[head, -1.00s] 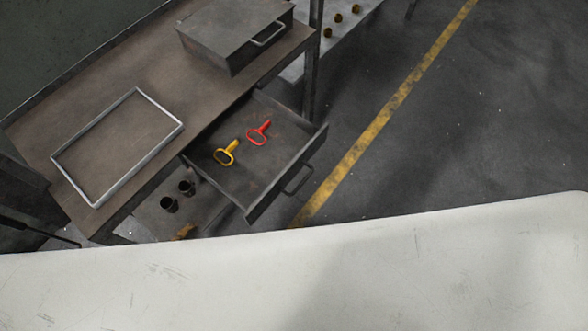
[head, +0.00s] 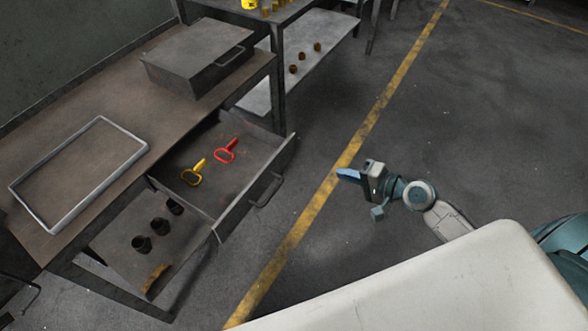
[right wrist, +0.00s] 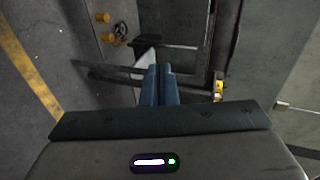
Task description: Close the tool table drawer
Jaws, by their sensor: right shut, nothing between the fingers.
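The tool table (head: 95,88) stands at the left in the head view. Its drawer (head: 235,205) is pulled well out, with a dark bar handle (head: 267,190) on its front. A yellow-handled tool (head: 194,174) and a red-handled tool (head: 227,150) lie inside. My right gripper (head: 350,175) is to the right of the drawer, apart from it, over the floor. Its blue fingers (right wrist: 158,84) are together and empty in the right wrist view. My left gripper is not in view.
A grey metal case (head: 195,55) and an empty metal frame (head: 80,170) are on the tabletop. Several dark cups (head: 142,243) stand on the lower shelf. Another table with a pale shelf (head: 305,55) stands behind. The floor along the yellow line (head: 310,213) is clear.

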